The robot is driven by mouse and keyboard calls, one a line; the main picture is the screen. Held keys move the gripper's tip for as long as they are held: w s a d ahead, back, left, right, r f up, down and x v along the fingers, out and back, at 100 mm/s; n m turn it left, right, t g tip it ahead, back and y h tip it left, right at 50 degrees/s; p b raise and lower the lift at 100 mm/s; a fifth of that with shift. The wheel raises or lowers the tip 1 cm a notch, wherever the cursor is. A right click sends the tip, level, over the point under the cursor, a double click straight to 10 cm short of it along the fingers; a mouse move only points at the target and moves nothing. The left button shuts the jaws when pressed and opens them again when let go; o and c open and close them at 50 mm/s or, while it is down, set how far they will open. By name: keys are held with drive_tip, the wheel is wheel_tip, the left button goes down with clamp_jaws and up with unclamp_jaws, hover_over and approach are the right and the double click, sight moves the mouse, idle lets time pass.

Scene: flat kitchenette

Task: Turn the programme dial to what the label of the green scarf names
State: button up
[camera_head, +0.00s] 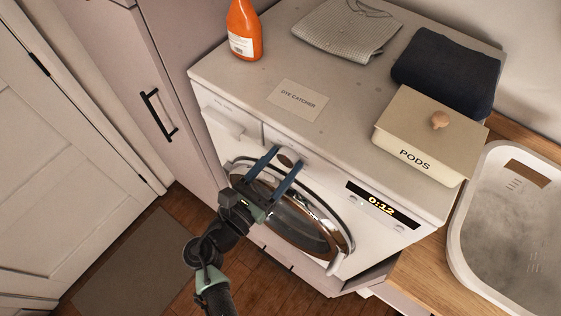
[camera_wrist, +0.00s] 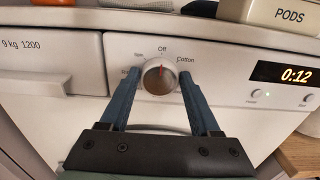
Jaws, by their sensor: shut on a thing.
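The programme dial (camera_head: 285,159) is on the washing machine's front panel. In the wrist view the dial (camera_wrist: 160,77) is a round brown-grey knob with a pale rim, and its red mark points up to "Off". "Cotton" is printed to its upper right; the smaller words on its left are hard to read. My gripper (camera_head: 288,156) has its two blue fingers on either side of the dial, shut on it; the fingers also show in the wrist view (camera_wrist: 159,74). They cover part of the panel beside the dial. No green scarf or scarf label is visible.
On the machine top (camera_head: 335,120) are an orange bottle (camera_head: 244,30), a grey knitted garment (camera_head: 347,28), a folded dark blue cloth (camera_head: 446,70), a "DYE CATCHER" card (camera_head: 298,98) and a "PODS" box (camera_head: 428,130). The display (camera_head: 376,200) reads 0:12. A white basin (camera_head: 470,180) stands right.

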drive_tip(key=shift+m, duration=0.3)
drive_tip(key=m+b, duration=0.2)
drive_tip(key=shift+f+m, duration=0.2)
drive_tip(key=shift+m, duration=0.2)
drive_tip(key=m+b, duration=0.3)
drive_tip(key=shift+s+d+m, duration=0.1)
drive_tip(key=shift+m, duration=0.2)
drive_tip(key=m+b, duration=0.5)
drive_tip(key=m, duration=0.1)
drive_tip(key=shift+d+f+b, duration=0.1)
drive_tip(key=shift+f+b, duration=0.1)
drive_tip(key=shift+b, duration=0.2)
drive_tip(key=m+b, duration=0.3)
drive_tip(key=m, duration=0.1)
drive_tip(key=shift+f+b, duration=0.1)
drive_tip(key=shift+b, duration=0.25)
drive_tip(key=m+b, duration=0.4)
drive_tip(key=b, duration=0.1)
drive_tip(key=shift+f+m, duration=0.15)
drive_tip(key=shift+m, duration=0.15)
drive_tip(key=m+b, duration=0.3)
drive_tip(key=b, duration=0.1)
drive_tip(key=shift+m, duration=0.4)
drive_tip(key=shift+m+b, duration=0.7)
drive_tip(key=shift+r, duration=0.2)
